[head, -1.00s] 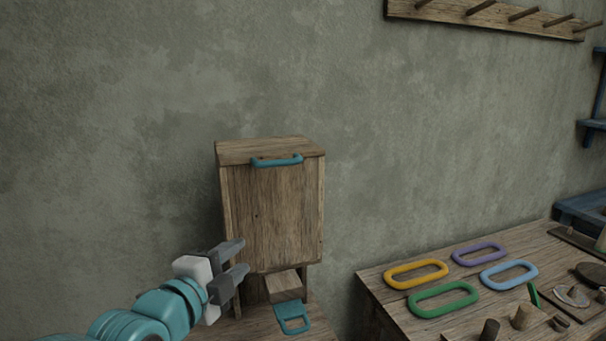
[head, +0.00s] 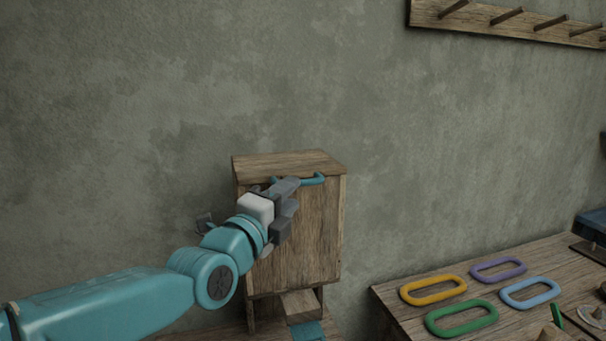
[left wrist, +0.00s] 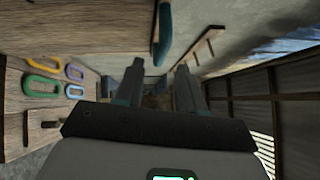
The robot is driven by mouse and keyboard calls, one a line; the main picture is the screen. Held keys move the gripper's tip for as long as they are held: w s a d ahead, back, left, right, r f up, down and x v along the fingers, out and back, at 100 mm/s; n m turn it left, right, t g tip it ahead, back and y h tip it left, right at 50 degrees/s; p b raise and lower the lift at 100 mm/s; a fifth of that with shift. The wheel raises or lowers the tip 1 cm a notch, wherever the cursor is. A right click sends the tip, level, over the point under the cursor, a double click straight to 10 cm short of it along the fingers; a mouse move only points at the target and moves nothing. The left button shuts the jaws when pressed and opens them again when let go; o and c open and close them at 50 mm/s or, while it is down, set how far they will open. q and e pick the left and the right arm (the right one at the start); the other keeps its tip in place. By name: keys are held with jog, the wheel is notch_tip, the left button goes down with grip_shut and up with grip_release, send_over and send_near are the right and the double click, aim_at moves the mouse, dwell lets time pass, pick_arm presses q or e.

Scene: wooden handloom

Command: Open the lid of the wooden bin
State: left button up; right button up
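The wooden bin (head: 312,235) stands against the wall, and its lid (head: 290,163) lies shut on top. A teal handle (head: 315,179) is fixed at the lid's front edge; its left part is hidden behind my gripper. My left gripper (head: 286,207) is in front of the bin's upper front, with one finger overlapping the handle in the head view. In the left wrist view the two fingers are apart with nothing between them, and the handle (left wrist: 163,36) shows beyond the fingertips. I cannot tell whether a finger touches it. My right gripper is not in view.
A wooden table (head: 400,308) on the right holds yellow (head: 433,290), green (head: 461,318), purple (head: 498,270) and blue (head: 530,293) rings. A wooden block (head: 300,305) sits below the bin. A peg rail (head: 480,20) hangs on the wall at upper right.

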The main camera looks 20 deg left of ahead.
aim_at(288, 167)
pick_arm(q)
jog(key=p+x, duration=0.1)
jog(key=x, duration=0.4)
jog(key=shift+w+p, duration=0.3)
jog(key=shift+w, duration=0.1)
jog(key=shift+s+a+r, duration=0.1)
jog(key=shift+s+r, duration=0.05)
jog(key=shift+s, duration=0.05)
jog(key=shift+w, duration=0.1)
jog(key=shift+w, duration=0.1)
jog(key=c, duration=0.4)
grip_shut()
